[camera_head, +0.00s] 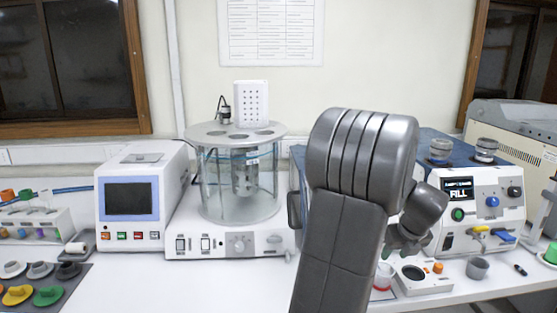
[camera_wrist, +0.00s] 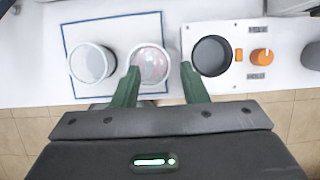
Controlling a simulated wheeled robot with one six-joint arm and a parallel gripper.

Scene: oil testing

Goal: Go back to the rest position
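My gripper (camera_wrist: 159,68) is open in the wrist view, its two green fingers apart with nothing held between them. A round cup with pinkish-red contents (camera_wrist: 151,62) stands just past the fingertips, nearer the left finger. A second cup with clear or whitish contents (camera_wrist: 91,64) stands to its left on a blue-edged white mat (camera_wrist: 112,22). In the head view my grey arm rises in the middle and hides part of the bench. The red-based cup (camera_head: 383,277) shows beside the arm.
A hot-plate unit (camera_wrist: 240,68) with a dark round well and orange knob lies right of the cups. Behind it stands the FILL machine (camera_head: 459,190). A glass bath (camera_head: 240,180) and a screen unit (camera_head: 130,198) stand left.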

